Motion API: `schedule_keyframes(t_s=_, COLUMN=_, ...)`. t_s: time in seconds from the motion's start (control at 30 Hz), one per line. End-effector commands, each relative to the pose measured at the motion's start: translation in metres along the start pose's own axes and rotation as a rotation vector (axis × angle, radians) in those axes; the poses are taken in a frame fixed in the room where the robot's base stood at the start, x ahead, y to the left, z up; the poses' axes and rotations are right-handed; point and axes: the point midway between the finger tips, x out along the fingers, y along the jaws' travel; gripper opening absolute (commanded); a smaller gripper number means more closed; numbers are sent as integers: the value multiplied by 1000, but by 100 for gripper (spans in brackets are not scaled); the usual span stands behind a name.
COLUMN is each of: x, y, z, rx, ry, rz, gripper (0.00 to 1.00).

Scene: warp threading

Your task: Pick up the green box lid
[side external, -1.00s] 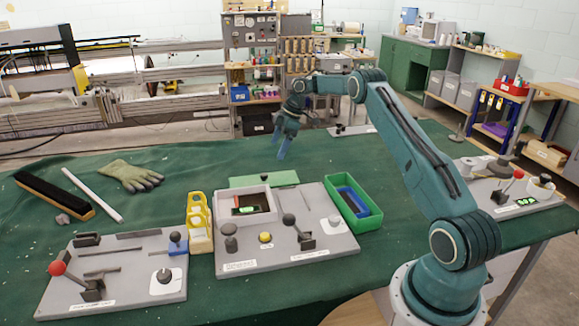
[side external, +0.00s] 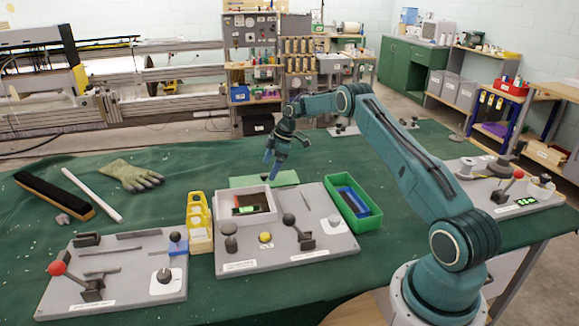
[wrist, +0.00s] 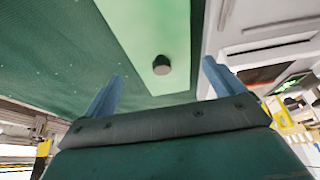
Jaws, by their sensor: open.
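The green box lid (side external: 246,182) lies flat behind the grey control panel's raised white frame, partly hidden by that frame and by my gripper. In the wrist view, the green lid (wrist: 140,38) is a light green strip with a dark round knob (wrist: 161,65) near its end. My gripper (side external: 271,168) is open and above the lid's right part. In the wrist view, its two blue fingers (wrist: 160,88) stand apart, with the knob showing between and beyond them. Nothing is between the fingertips.
The grey panel (side external: 290,257) with knobs and levers stands in front of the lid. A green box (side external: 372,218) with a blue tray inside is to the right. A yellow rack (side external: 199,220) and a glove (side external: 131,176) are left. Green cloth behind the lid is clear.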

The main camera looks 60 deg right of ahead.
Motion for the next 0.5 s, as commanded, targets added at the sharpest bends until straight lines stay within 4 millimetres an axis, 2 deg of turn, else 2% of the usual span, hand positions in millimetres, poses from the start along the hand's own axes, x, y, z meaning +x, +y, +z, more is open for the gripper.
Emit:
schedule_keyframes(t_s=0.3, x=36, y=-2, z=1, rx=-1, ry=-2, rz=-2, gripper=94)
schedule_keyframes(t_s=0.5, x=43, y=-1, z=1, rx=-1, ry=-1, rz=1, gripper=94)
